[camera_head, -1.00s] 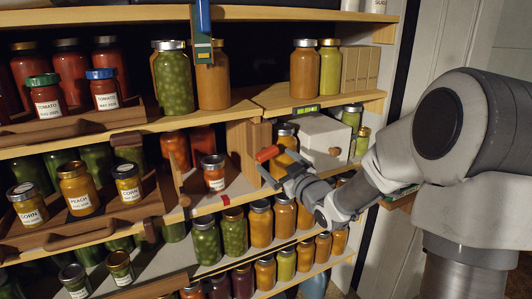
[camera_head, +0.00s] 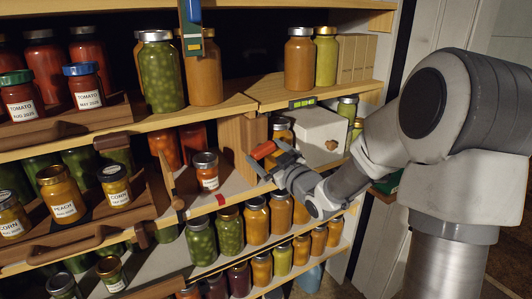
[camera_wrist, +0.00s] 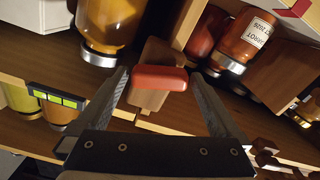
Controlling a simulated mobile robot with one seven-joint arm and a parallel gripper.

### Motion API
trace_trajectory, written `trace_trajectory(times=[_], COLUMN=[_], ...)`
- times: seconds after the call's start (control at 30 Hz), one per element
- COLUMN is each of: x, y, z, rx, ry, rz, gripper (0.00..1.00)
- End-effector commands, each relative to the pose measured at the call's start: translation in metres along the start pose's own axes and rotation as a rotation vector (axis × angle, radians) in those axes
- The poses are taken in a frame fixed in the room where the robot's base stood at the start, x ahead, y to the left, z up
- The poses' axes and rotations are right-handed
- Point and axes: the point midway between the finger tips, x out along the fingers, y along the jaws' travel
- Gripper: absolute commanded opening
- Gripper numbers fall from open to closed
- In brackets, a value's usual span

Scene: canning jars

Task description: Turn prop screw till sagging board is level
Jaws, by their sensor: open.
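The prop screw's red handle (camera_head: 263,150) sticks out from a wooden post (camera_head: 252,132) under the upper shelf board (camera_head: 325,95), at the joint between two board sections. A small spirit level (camera_head: 301,103) with a green window is on the right section's front edge; it also shows in the wrist view (camera_wrist: 57,95). Its bubble is too small to read. My gripper (camera_head: 262,164) is open at the handle. In the wrist view the red handle (camera_wrist: 160,78) lies between my gripper's two fingertips (camera_wrist: 160,84), with a narrow gap on each side.
Jars stand on the board above, including an orange one (camera_head: 299,62). A small labelled jar (camera_head: 205,171) stands left of the post, and a white box (camera_head: 318,137) right of it. A lower row of jars (camera_head: 256,219) sits below my gripper. Wooden trays (camera_head: 70,232) fill the left.

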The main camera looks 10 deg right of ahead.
Motion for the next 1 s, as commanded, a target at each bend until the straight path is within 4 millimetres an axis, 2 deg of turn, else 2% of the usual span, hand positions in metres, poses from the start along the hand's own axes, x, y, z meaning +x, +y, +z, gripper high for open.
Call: trace_trajectory(times=[0.1, 0.5, 0.77, 1.0], x=[0.0000, 0.0000, 0.0001, 0.0001], y=[0.0001, 0.0002, 0.0003, 0.0009], z=[0.0001, -0.0001, -0.0006, -0.0017], rx=[0.000, 0.000, 0.027, 0.147], ry=[0.000, 0.000, 0.000, 0.001], rz=[0.000, 0.000, 0.000, 0.001], gripper=[1.00, 0.29, 0.29, 0.29])
